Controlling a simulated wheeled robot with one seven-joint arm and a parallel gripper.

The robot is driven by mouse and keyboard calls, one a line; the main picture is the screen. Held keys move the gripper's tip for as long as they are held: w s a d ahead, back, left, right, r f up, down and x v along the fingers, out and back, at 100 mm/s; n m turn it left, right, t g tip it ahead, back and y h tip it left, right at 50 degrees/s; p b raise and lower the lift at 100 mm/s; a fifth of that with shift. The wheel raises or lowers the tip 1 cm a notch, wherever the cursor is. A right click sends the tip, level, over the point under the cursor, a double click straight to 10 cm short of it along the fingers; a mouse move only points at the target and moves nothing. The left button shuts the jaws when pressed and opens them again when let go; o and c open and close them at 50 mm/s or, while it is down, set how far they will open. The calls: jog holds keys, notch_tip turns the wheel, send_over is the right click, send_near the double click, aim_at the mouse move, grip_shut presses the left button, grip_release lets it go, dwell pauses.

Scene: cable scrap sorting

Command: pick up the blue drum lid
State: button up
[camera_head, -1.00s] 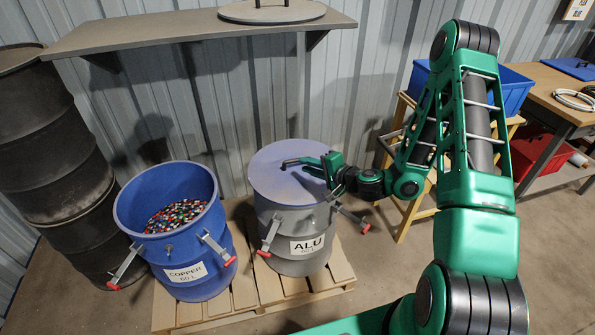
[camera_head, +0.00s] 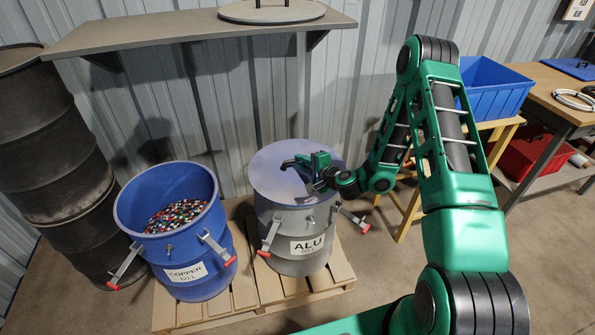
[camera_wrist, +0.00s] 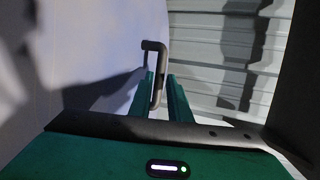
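The blue drum lid (camera_head: 270,178) lies flat on top of the grey drum labelled ALU (camera_head: 303,262). Its dark bar handle (camera_head: 289,163) stands up from the lid. My gripper (camera_head: 297,164) is low over the lid, at the handle. In the wrist view the handle (camera_wrist: 157,75) stands between my two green fingers (camera_wrist: 164,95), with the fingers apart. I see no clear grip on it. The lid's pale blue face (camera_wrist: 100,60) fills the left of the wrist view. The blue drum labelled COPPER (camera_head: 192,255) stands open at the left, holding coloured scrap (camera_head: 175,215).
Both drums stand on a wooden pallet (camera_head: 325,285) before a corrugated wall. A shelf (camera_head: 150,33) with a grey lid (camera_head: 272,12) overhangs behind. A black barrel (camera_head: 55,150) is at left. A blue bin (camera_head: 490,90) and a workbench (camera_head: 550,88) are at right.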

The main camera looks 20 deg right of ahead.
jog(key=shift+x, duration=1.65)
jog(key=shift+f, duration=0.1)
grip_shut()
